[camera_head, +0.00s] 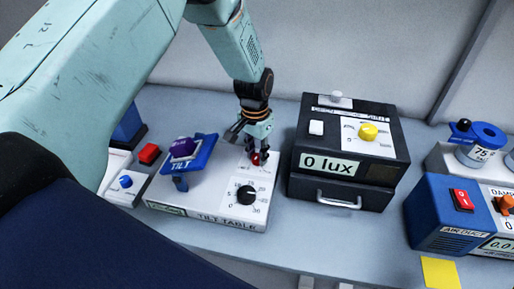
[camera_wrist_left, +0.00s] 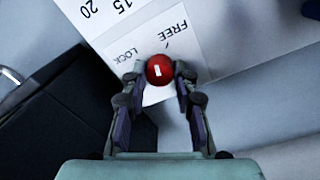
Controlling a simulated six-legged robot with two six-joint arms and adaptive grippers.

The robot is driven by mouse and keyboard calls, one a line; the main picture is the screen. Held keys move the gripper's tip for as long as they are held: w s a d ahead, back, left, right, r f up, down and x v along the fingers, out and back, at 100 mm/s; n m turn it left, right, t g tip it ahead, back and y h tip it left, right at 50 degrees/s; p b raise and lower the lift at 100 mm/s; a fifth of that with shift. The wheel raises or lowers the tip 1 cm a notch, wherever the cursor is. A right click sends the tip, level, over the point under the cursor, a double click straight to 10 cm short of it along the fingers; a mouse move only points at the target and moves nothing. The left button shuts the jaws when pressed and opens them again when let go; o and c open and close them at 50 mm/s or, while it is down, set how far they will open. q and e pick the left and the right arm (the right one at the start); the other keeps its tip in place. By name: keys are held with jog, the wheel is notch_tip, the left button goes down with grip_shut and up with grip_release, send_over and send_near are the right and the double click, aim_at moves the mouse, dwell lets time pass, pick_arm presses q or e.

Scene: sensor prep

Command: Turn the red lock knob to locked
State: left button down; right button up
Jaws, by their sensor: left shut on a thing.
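The red lock knob (camera_head: 255,159) is on the tilt table's white panel (camera_head: 228,216), at its back right. In the left wrist view the round red knob (camera_wrist_left: 158,69) has a short white mark on its top. The printed words LOCK and FREE are beside it; the mark's exact setting is hard to tell. My left gripper (camera_head: 257,156) reaches down onto the knob from above. In the wrist view my left gripper (camera_wrist_left: 159,77) has one fingertip on each side of the knob and is shut on it. My right gripper is not in view.
A black box with a "0 lux" display (camera_head: 330,164) stands close to the right of the gripper. The blue tilt platform (camera_head: 182,154) with a purple piece and a black dial (camera_head: 246,195) are on the tilt table. A blue air duct unit (camera_head: 441,216) stands farther right.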

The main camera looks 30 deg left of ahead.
aim_at(255, 157)
pick_arm(q)
jog(key=n+p, duration=0.3)
jog(key=n, duration=0.3)
jog(key=shift+s+n, duration=0.1)
jog(key=shift+n, duration=0.2)
jog(key=n+p, duration=0.2)
jog(key=n, duration=0.3)
jog(key=shift+n, duration=0.4)
jog(key=c, duration=1)
grip_release()
jog(key=shift+a, duration=0.1)
notch_tip(255, 157, up, 12)
jog(key=shift+s+a+f, duration=0.1)
jog(key=shift+a, duration=0.05)
